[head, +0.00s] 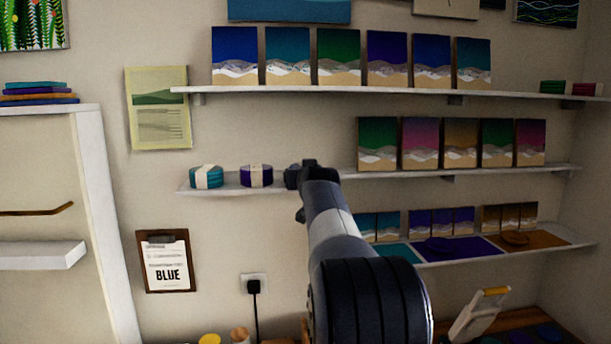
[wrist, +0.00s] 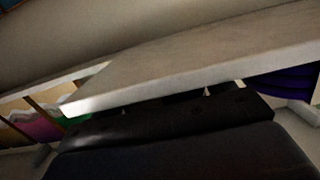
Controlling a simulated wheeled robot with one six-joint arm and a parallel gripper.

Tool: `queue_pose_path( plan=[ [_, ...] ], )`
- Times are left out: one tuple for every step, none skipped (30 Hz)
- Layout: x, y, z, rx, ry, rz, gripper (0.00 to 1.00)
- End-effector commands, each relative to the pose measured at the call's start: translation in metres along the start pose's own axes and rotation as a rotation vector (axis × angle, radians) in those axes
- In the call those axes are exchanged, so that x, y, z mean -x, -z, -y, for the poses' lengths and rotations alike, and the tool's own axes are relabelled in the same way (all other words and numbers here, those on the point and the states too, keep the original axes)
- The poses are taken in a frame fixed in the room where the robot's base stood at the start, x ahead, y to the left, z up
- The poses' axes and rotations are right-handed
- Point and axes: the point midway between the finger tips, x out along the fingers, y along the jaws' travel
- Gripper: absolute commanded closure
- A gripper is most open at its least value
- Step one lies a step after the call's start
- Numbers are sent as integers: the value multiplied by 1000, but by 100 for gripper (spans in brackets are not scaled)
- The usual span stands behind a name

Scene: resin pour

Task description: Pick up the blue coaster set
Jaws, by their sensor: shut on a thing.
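My gripper (head: 312,172) is at the middle shelf in the head view, just right of a purple coaster set with a pale band (head: 256,176). A teal coaster set (head: 206,177) sits further left on that shelf. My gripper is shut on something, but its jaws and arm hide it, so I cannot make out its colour. In the wrist view the dark gripper body (wrist: 160,125) fills the lower part. A blue-purple stack (wrist: 285,84), apparently the purple set, shows at the right there. I see no clearly blue coaster set.
The middle shelf (head: 225,187) carries several canvases to the right, including a green one (head: 377,143). The upper shelf (head: 330,91) is close above, with more canvases. A lower shelf (head: 560,240) is at the right. A clipboard reading BLUE (head: 167,262) hangs at left.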

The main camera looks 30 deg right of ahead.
Motion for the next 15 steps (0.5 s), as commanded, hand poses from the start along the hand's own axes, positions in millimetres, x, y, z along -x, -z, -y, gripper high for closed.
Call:
queue_pose_path(
  plan=[
    [0, 2, 0, 0, 0, -2, 53],
    [0, 2, 0, 0, 0, -3, 53],
    [1, 3, 0, 0, 0, -3, 53],
    [1, 4, 0, 0, 0, -3, 53],
    [1, 6, 0, 0, 0, -3, 53],
    [1, 8, 0, 1, 1, -3, 53],
    [2, 10, 0, 1, 1, -3, 53],
    [2, 14, 0, 1, 1, -5, 53],
    [3, 18, 0, 1, 0, -5, 53],
    [4, 23, 0, 1, 0, -5, 53],
    [4, 28, 0, 1, 0, -6, 53],
    [5, 34, 0, 1, 1, -6, 53],
    [6, 40, 0, 1, 1, -7, 53],
    [7, 45, 0, 1, 1, -6, 53],
    [8, 52, 0, 1, 0, -6, 53]
  ],
)
